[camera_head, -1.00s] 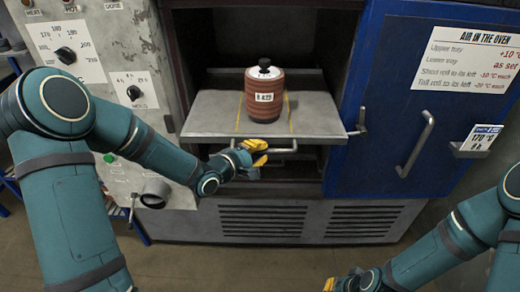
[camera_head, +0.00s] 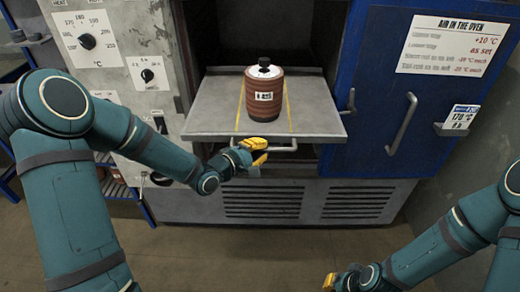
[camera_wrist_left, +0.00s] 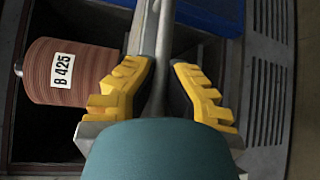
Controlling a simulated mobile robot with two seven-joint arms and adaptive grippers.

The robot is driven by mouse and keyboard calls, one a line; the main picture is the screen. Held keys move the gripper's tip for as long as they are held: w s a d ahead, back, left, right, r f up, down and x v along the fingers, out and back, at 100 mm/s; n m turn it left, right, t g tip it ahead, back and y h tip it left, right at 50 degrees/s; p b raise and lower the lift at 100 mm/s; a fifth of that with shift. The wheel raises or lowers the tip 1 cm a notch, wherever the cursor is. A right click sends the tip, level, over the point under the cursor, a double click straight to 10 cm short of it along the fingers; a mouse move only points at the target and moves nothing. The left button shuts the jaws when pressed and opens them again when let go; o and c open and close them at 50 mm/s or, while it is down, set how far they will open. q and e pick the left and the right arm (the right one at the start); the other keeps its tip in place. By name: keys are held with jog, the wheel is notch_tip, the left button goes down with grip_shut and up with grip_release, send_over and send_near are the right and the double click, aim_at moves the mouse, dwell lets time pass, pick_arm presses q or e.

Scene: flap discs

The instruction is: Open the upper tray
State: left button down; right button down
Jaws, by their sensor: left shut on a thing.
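The upper tray (camera_head: 218,108) is a grey plate standing out from the dark oven opening, level, with two yellow lines.
The blue oven door (camera_head: 375,90) with a handle (camera_head: 403,122) stands to the right. A grey control panel (camera_head: 110,50) with knobs is at left. Below the tray is a vented base (camera_head: 262,200). The floor in front is clear.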

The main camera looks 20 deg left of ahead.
pick_arm(q)
jog(key=shift+d, duration=0.15)
jog(key=c, duration=1)
grip_release()
jog(key=shift+w, duration=0.1)
jog(key=v, duration=1.2)
jog(key=shift+f, duration=0.1)
